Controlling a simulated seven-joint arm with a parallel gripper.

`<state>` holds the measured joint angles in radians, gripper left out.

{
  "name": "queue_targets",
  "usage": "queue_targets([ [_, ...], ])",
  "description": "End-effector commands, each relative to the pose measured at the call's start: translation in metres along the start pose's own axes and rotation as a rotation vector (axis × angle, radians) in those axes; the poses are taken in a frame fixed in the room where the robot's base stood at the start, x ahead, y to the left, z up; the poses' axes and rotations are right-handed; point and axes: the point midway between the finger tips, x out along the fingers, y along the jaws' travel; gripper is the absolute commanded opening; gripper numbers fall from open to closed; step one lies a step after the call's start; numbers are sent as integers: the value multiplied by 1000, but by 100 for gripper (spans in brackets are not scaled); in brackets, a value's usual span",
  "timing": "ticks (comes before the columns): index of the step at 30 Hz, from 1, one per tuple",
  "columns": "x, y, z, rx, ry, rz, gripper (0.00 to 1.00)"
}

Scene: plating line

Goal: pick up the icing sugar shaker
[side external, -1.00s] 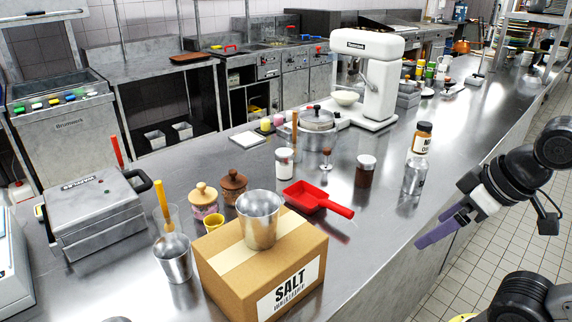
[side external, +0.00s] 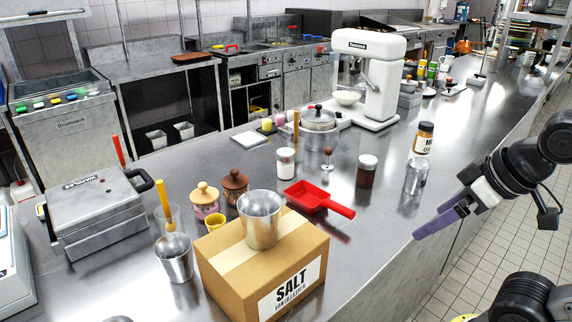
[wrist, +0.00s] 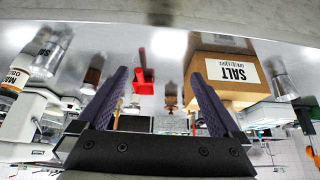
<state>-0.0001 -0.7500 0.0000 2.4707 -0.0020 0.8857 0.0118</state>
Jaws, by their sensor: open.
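The icing sugar shaker appears to be the clear jar of white powder with a pale lid (side external: 286,163), upright on the steel counter in the side external view. It stands behind the red scoop and left of a small brown-handled tool. I cannot pick it out surely in the wrist view. My gripper (side external: 438,222), with purple fingers, is off the counter's right edge, well apart from the shaker. In the wrist view my gripper (wrist: 160,74) is open, with nothing held between its fingers.
A brown-filled jar (side external: 367,171), a clear bottle (side external: 415,178) and an orange-labelled jar (side external: 422,141) stand between my gripper and the shaker. The red scoop (side external: 310,196) and salt box (side external: 225,268) are in front. A lidded pot (side external: 318,128) is behind.

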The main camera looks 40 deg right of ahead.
Motion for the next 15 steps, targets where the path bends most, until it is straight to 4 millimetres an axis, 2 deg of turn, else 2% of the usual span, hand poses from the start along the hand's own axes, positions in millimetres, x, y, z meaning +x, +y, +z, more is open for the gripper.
queue_targets([
  [3,-17,0,-41,8,77,3,100],
  [8,-29,4,-119,31,143,13,100],
  [11,-26,8,-167,46,163,22,100],
  [15,-7,18,-234,68,180,37,100],
])
